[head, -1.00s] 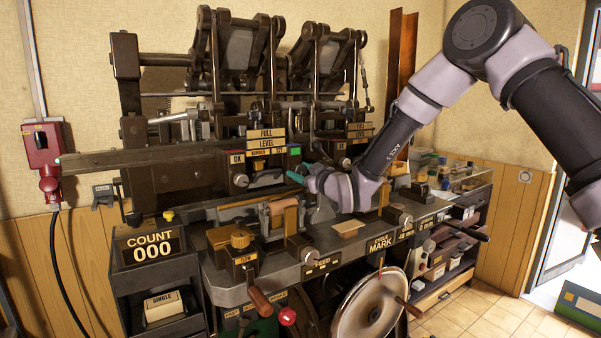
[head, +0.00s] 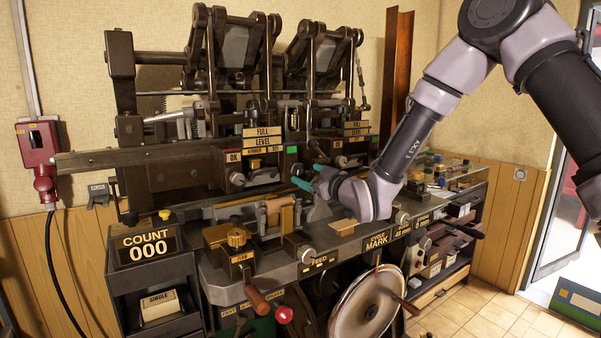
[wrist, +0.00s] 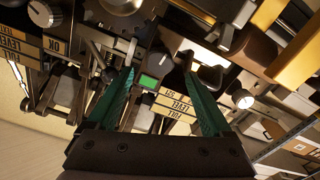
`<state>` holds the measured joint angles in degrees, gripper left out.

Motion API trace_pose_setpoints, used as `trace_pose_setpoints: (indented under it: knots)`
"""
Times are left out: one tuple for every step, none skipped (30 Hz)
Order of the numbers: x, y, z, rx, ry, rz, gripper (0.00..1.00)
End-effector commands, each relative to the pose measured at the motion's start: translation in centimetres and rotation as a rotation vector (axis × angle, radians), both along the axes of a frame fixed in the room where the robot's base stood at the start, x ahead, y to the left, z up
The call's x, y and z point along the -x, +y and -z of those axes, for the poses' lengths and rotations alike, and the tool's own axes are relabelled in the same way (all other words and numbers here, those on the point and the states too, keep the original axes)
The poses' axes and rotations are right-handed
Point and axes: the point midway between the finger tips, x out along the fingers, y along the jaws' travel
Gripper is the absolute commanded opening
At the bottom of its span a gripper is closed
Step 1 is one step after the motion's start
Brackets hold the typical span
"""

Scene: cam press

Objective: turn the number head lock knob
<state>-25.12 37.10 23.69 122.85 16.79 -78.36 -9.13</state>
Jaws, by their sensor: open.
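My gripper (head: 308,175) has teal fingers, apart and empty, just right of the number head. I cannot see contact with the knob.
The right head has its own pointer knob (wrist: 40,12). A pale knob (wrist: 243,100) is near my right finger in the wrist view. Bars and levers crowd the machine. A handwheel (head: 365,300) and a COUNT box (head: 150,247) stand in front.

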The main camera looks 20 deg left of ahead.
Motion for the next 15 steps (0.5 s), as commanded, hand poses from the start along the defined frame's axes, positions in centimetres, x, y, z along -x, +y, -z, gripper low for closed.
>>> trace_pose_setpoints:
  knots:
    - [0.6,-0.8,0.0,0.001,0.001,0.002,0.84]
    - [0.9,-1.2,0.0,0.001,0.001,0.002,0.84]
    - [1.3,-1.6,0.0,0.001,0.001,0.001,0.84]
    - [1.6,-1.9,0.0,0.001,0.001,0.000,0.84]
    - [1.9,-2.2,0.0,0.001,0.001,-0.001,0.84]
    - [2.1,-2.5,0.0,0.001,0.001,0.000,0.84]
    - [2.3,-2.7,0.0,0.001,0.001,0.000,0.84]
    - [2.4,-2.9,0.0,0.000,0.000,0.000,0.84]
    - [2.6,-3.0,0.0,-0.001,0.001,0.000,0.84]
    - [2.6,-3.1,0.0,-0.001,0.001,0.000,0.84]
    - [2.7,-3.1,0.0,-0.001,0.001,0.000,0.84]
    - [2.7,-3.2,0.0,-0.001,0.001,0.000,0.84]
    - [2.7,-3.2,0.0,-0.001,0.001,0.000,0.84]
    - [2.7,-3.2,0.0,-0.001,0.001,0.000,0.84]
    - [2.7,-3.2,0.0,-0.001,0.001,0.000,0.84]
